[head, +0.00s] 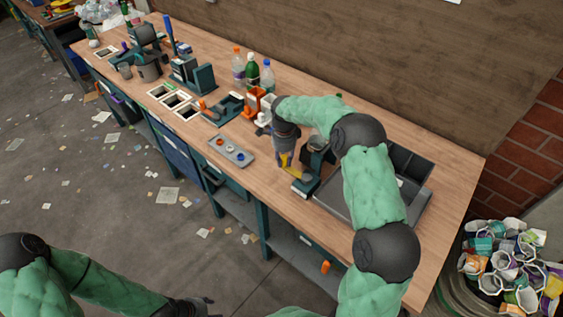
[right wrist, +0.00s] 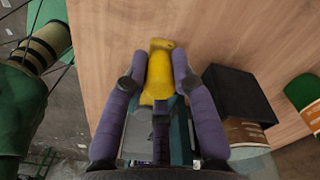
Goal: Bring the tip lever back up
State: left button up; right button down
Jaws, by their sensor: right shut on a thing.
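The yellow tip lever (head: 292,174) sticks out from a dark stand (head: 311,176) near the front edge of the bench. In the right wrist view the lever (right wrist: 160,72) lies between the two purple fingers. My right gripper (head: 284,160) reaches down over the lever from above and is shut on it; the fingers hide part of it. The lever's exact tilt is hard to tell. My left gripper (head: 190,307) is at the bottom edge of the head view, low and away from the bench, partly cut off; its jaws are unclear.
A grey tray (head: 424,205) stands right of the stand, partly behind my right arm. A small grey tray with round pieces (head: 232,152) lies to the left. Bottles (head: 252,72) and an orange holder (head: 252,104) stand behind. A bin of cups (head: 505,265) is at right.

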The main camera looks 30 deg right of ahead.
jog(key=shift+w+d+m, duration=0.15)
jog(key=shift+d+m, duration=0.15)
jog(key=shift+m, duration=0.1)
jog(key=shift+d, duration=0.1)
jog(key=c, duration=1)
grip_release()
jog(key=shift+r, duration=0.1)
notch_tip(320, 180, up, 12)
